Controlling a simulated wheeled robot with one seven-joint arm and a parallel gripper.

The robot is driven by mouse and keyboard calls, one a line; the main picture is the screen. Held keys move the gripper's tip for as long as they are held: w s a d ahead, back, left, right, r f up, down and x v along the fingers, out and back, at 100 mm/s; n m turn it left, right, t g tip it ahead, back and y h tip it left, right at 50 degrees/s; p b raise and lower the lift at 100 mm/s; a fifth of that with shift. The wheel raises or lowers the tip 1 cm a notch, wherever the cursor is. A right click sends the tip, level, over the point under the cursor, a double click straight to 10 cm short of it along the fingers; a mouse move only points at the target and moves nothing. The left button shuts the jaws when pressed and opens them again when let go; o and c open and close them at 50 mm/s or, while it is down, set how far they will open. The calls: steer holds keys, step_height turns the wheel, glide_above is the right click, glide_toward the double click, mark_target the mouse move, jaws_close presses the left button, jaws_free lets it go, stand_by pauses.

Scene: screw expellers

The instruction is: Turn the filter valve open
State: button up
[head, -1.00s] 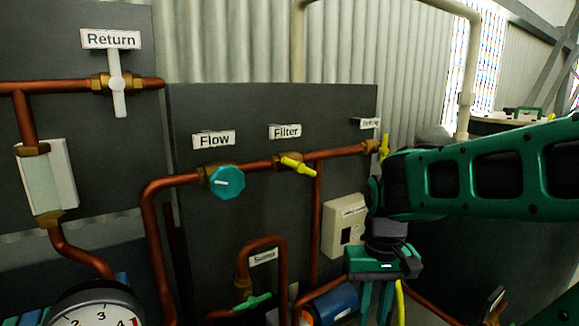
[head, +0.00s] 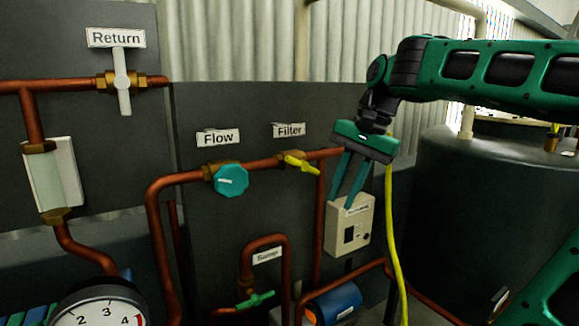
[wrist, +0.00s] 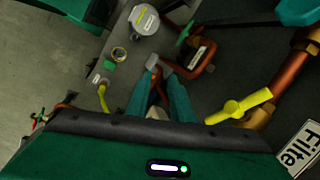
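The filter valve has a yellow handle (head: 300,163) on a copper pipe, below the "Filter" label (head: 288,130). The handle slants down to the right, not quite in line with the pipe. The wrist view shows the same yellow handle (wrist: 238,107) right of the fingers, with the label (wrist: 300,150) at the right edge. My gripper (head: 342,203) points downward to the right of the valve and lower than it, in front of the beige box. Its fingers are apart with nothing between them; it is open and clear of the handle. The fingertips also show in the wrist view (wrist: 159,67).
A teal Flow knob (head: 230,180) sits left of the filter valve. The white Return valve (head: 122,82) is at upper left. A beige box (head: 349,226) is behind my fingers. The green Sump valve (head: 255,299) is below. A dark tank (head: 465,190) stands at right.

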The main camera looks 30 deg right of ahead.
mark_target(295, 163)
steer(key=w+a+r+m+y, duration=0.1)
steer(key=w+r+m, duration=0.2)
steer(key=w+r, duration=0.3)
steer(key=w+r+m+y, duration=0.1)
steer(key=w+r+m, duration=0.2)
steer(key=r, duration=0.5)
steer(key=shift+t, duration=0.3)
steer(key=x, duration=1.1)
steer(key=shift+w, duration=0.2)
